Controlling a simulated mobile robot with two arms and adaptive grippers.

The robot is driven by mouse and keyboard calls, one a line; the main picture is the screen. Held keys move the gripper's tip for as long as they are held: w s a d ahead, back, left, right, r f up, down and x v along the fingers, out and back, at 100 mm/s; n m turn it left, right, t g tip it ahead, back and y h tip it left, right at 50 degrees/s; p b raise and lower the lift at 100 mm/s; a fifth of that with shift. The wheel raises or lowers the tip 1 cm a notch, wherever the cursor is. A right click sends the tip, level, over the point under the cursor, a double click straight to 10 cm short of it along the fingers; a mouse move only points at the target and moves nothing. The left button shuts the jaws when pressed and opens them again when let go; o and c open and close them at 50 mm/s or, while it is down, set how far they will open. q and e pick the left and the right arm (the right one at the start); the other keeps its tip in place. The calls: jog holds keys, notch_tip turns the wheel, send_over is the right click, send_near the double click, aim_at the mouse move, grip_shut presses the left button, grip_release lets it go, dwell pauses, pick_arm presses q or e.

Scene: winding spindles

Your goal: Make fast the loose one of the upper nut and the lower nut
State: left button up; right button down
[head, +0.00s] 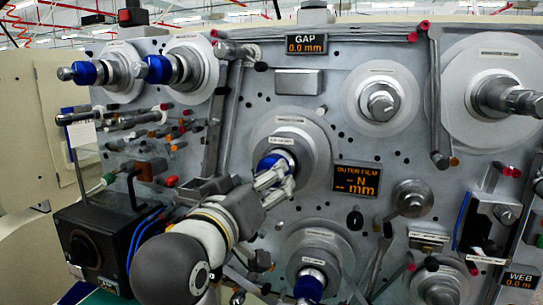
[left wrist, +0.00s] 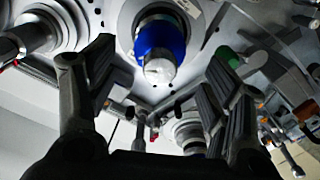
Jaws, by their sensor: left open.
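The upper nut (head: 268,163) is a blue ring on the middle spindle, partly hidden by my left gripper (head: 273,184). The lower nut (head: 308,288) is a blue ring on the spindle at the bottom, near the picture's edge. Neither nut visibly shows which is loose. My left gripper is open beside the upper spindle's end. In the left wrist view, a blue nut (left wrist: 160,38) with a silver end shows beyond the spread fingers of my left gripper (left wrist: 150,80), apart from them. My right gripper is not in view.
Two more spindles with blue rings (head: 85,73) (head: 159,68) stand at the upper left. Rods and rollers (head: 140,125) jut out at the left, above a black box (head: 105,225). An outer film display (head: 357,180) is right of the middle spindle.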

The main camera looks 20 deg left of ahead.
pick_arm(q)
jog(key=w+p, duration=0.3)
jog(key=w, duration=0.2)
jog(key=shift+w+d, duration=0.1)
jog(key=shift+d, duration=0.05)
jog(key=shift+w+f, duration=0.1)
jog(key=shift+w, duration=0.45)
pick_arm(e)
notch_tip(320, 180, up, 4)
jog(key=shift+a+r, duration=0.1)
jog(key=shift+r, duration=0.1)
pick_arm(q)
jog(key=shift+s, duration=0.1)
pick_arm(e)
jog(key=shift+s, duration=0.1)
pick_arm(q)
jog(key=shift+c, duration=0.9)
jog(key=c, duration=0.9)
jog(key=shift+o, duration=0.2)
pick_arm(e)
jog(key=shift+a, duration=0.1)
